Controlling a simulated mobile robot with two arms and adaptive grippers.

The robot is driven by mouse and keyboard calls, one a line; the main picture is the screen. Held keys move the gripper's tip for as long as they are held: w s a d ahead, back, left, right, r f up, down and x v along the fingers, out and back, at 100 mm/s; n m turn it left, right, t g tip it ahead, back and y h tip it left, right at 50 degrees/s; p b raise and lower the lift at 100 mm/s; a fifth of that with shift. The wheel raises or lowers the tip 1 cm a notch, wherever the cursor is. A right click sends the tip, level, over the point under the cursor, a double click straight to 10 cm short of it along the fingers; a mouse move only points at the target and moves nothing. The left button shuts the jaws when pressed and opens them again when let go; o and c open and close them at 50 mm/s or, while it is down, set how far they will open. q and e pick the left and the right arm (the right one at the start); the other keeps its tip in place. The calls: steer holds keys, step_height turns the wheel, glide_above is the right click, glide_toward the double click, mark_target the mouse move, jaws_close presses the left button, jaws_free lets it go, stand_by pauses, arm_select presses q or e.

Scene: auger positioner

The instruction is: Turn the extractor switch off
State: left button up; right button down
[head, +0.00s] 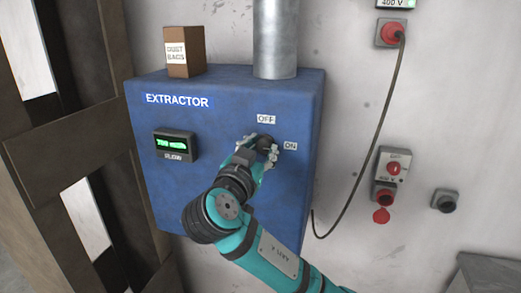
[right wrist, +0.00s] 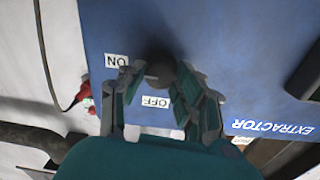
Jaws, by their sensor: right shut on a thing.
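The extractor is a blue wall box (head: 225,95) with a white EXTRACTOR label, a lit green FLOW display (head: 175,145) and a dark rotary switch (head: 265,141). An OFF label (head: 266,119) is above the switch and an ON label (head: 290,146) is to its right. My right gripper (head: 258,150) is at the switch, shut on it, and hides part of it. In the right wrist view the dark round switch (right wrist: 161,67) shows between the two fingers, with ON and OFF labels beside it. Which way the switch points is hard to tell. My left gripper is not in view.
A DUST BAGS box (head: 184,50) and a grey metal duct (head: 276,40) are on top of the extractor. A cable (head: 365,150) hangs to the right from a red plug (head: 391,33). Wall sockets (head: 390,175) are further right. A wooden frame (head: 85,140) stands left.

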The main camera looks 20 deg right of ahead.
steer(key=shift+n, duration=0.3)
steer(key=n, duration=0.3)
steer(key=shift+n, duration=0.4)
steer(key=n+p, duration=0.2)
steer(key=n, duration=0.2)
steer(key=shift+r, duration=0.1)
steer(key=n+p, duration=0.3)
steer(key=n, duration=0.3)
steer(key=shift+r+p, duration=0.1)
steer(key=shift+p, duration=0.3)
steer(key=shift+n+t+p, duration=0.3)
steer(key=shift+n+p, duration=1.2)
steer(key=shift+n, duration=0.4)
steer(key=shift+f, duration=0.2)
steer(key=c, duration=0.9)
jaws_free()
steer(key=shift+c, duration=0.2)
